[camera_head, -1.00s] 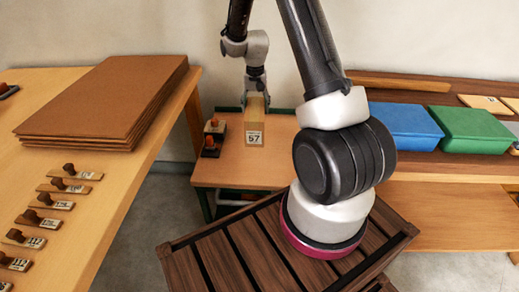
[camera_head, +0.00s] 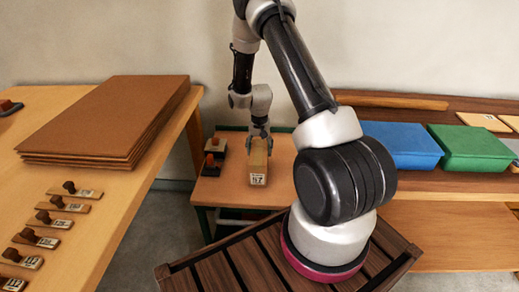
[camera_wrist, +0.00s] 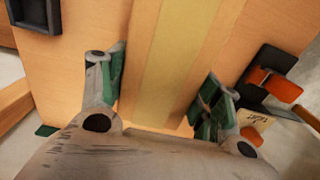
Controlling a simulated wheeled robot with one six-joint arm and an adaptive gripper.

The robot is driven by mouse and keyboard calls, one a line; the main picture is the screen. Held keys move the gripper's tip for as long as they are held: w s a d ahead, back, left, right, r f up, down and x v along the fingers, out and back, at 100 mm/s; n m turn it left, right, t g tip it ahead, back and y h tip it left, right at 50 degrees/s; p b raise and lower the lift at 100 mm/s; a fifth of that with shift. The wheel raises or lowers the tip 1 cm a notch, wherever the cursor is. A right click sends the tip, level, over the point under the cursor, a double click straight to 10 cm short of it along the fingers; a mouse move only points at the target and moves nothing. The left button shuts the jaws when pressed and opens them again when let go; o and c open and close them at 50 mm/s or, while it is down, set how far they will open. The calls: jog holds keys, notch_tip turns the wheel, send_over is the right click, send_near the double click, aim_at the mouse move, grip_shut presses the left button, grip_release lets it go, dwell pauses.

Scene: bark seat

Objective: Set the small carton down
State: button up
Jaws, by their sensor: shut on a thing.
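The small carton (camera_head: 259,168) is a tan box with a pale tape strip and a printed white label on its near face. My gripper (camera_head: 259,136) is shut on its upper part from above. The carton is over the small wooden table (camera_head: 215,192); I cannot tell whether its base touches the top. In the wrist view the carton's tape-striped side (camera_wrist: 168,60) shows between the green-padded fingers of my gripper (camera_wrist: 163,98). Its lower end is hidden there.
The right part of the table is clear. Stacked brown boards (camera_head: 110,115) lie on the left bench. Blue (camera_head: 400,140) and green (camera_head: 475,145) bins stand on the right shelf.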

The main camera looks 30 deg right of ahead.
jog(key=shift+f, duration=0.1)
jog(key=o, duration=1.6)
jog(key=s+a+r+n+t, duration=0.1)
jog(key=s+r, duration=0.2)
jog(key=r, duration=1.1)
jog(key=s+a+r+n, duration=0.1)
jog(key=s+a+r, duration=0.15)
jog(key=r, duration=1.15)
jog(key=s+a+r+n+t, duration=0.2)
jog(key=s+r, duration=0.8)
jog(key=s, duration=0.1)
jog(key=s+r+n, duration=0.1)
jog(key=s, duration=0.3)
jog(key=s+a+r+n, duration=0.1)
jog(key=s, duration=0.4)
jog(key=s+r+t, duration=0.1)
jog(key=s, duration=0.4)
jog(key=shift+s+a+n, duration=0.25)
jog(key=shift+a+n, duration=0.1)
jog(key=shift+n, duration=0.05)
